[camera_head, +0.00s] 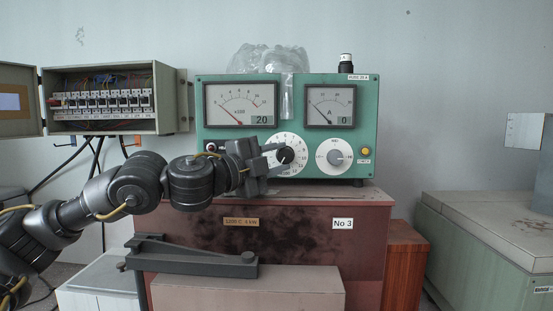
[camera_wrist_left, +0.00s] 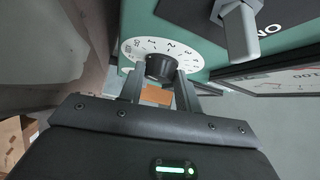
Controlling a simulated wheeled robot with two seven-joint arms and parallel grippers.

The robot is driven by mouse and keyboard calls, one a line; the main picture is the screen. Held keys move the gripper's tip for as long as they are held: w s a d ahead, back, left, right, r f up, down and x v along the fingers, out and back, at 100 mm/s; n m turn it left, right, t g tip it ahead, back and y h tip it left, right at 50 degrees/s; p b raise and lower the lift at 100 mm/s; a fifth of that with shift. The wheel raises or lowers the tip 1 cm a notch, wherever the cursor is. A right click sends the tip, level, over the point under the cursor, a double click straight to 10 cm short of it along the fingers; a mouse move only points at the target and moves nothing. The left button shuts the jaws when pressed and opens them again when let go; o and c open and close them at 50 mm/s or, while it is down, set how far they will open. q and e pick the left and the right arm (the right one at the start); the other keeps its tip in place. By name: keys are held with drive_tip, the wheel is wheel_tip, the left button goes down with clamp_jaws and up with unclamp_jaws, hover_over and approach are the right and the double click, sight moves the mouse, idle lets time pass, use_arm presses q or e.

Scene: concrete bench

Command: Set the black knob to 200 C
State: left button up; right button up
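The black knob (camera_head: 286,155) sits at the centre of a white numbered dial (camera_head: 292,140) on the front of a green control box (camera_head: 230,136). In the left wrist view the knob (camera_wrist_left: 161,67) shows at the fingertips, with the dial (camera_wrist_left: 188,59) behind it. My left gripper (camera_head: 275,158) is in front of the dial, its two fingers spread at either side of the knob. A small gap seems to remain; I cannot tell whether either finger touches. The knob's pointer is not readable. My right gripper is not in view.
A second white dial (camera_head: 334,157) with a grey knob and a yellow button (camera_head: 366,151) lie to the right. Two meters (camera_head: 241,104) (camera_head: 330,106) sit above. The box stands on a dark red furnace (camera_head: 300,230). An open fuse box (camera_head: 115,98) hangs at the left.

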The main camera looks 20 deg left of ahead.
use_arm(q)
drive_tip(key=shift+c, duration=0.7)
drive_tip(key=shift+r+p, duration=0.15)
drive_tip(key=shift+p, duration=0.35)
drive_tip(key=m+g+p, duration=0.1)
drive_tip(key=p, duration=0.2)
drive_tip(key=r+m+g+y+p, duration=0.1)
drive_tip(key=p, duration=0.2)
drive_tip(key=m+g+y+p, duration=0.1)
drive_tip(key=m+p, duration=0.1)
drive_tip(key=p, duration=0.1)
drive_tip(key=shift+d+r+g, duration=0.15)
drive_tip(key=shift+g, duration=0.15)
drive_tip(key=shift+m+g+y+p, duration=0.55)
drive_tip(key=shift+y+p, duration=0.35)
drive_tip(key=shift+p, duration=0.35)
drive_tip(key=shift+d+m+y+p, duration=0.1)
drive_tip(key=shift+m+y+p, duration=0.3)
drive_tip(key=shift+p, duration=0.15)
drive_tip(key=shift+f+g, duration=0.2)
drive_tip(key=shift+g, duration=0.05)
drive_tip(key=o, duration=1)
drive_tip(key=shift+w+r, duration=0.1)
drive_tip(key=shift+c, duration=0.2)
